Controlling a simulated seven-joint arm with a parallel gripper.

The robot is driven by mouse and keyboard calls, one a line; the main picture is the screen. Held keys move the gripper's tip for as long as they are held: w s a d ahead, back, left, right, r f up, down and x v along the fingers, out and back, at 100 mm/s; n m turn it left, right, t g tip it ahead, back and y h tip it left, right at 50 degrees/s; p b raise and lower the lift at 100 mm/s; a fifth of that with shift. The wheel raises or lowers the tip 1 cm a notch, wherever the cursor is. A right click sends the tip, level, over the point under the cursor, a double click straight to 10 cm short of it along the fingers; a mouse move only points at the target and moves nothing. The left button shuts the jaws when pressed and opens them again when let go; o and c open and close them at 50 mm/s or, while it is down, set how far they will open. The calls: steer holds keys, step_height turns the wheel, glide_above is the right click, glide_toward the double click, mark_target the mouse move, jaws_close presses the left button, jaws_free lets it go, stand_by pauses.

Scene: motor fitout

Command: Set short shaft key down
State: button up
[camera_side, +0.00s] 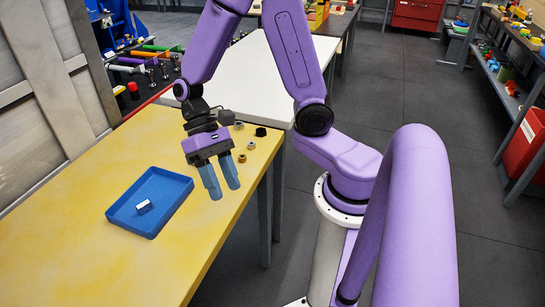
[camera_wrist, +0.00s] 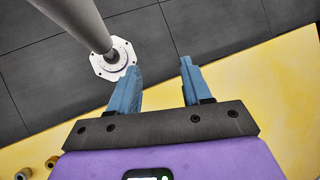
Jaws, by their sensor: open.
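A small block-shaped metal piece, likely the short shaft key (camera_side: 144,207), lies in the blue tray (camera_side: 175,189) on the yellow table. It shows a light top and a dark side. My gripper (camera_side: 221,192) is to the right of the tray, above the table near its right edge. Its two blue fingers point down and stand apart with nothing between them. The wrist view also shows the open fingers of my gripper (camera_wrist: 158,80), with the table edge and dark floor beyond. The tray and the key are out of the wrist view.
Several small nut-like parts, one of them a brass part (camera_side: 242,159), stand on the yellow table (camera_side: 75,215) behind my gripper. A white table (camera_side: 262,75) adjoins at the back. The table's front left is clear.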

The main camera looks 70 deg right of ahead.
steer(key=s+d+r+n+t+h, duration=0.4)
steer(key=s+n, duration=0.5)
steer(key=n, duration=0.5)
steer(key=shift+d+r+t, duration=0.45)
steer(key=shift+r+t, duration=0.05)
steer(key=shift+t, duration=0.7)
